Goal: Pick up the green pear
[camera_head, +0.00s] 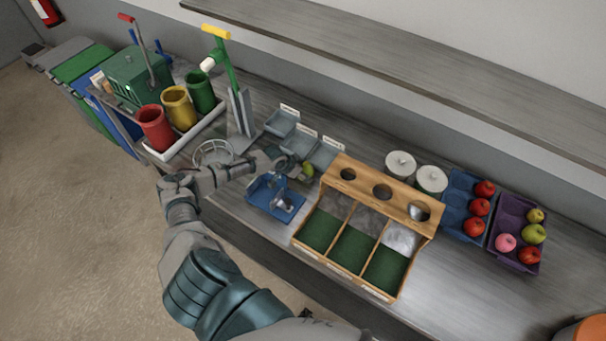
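A small green fruit (308,170), which looks like the green pear, shows at the tip of my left gripper (291,166), in front of the grey bins. The gripper's fingers are dark and small here. They are close to the fruit, but I cannot tell whether they touch it or how far apart they are. The arm comes in from the lower left and hides part of the counter. My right gripper is not in view.
A blue holder (260,196) sits just below the gripper. A wooden sorter (343,262) with green-floored lanes stands to the right. Grey bins (281,122) are behind. Blue (455,194) and purple (510,211) trays hold fruit at the far right. Red, yellow and green cups stand left.

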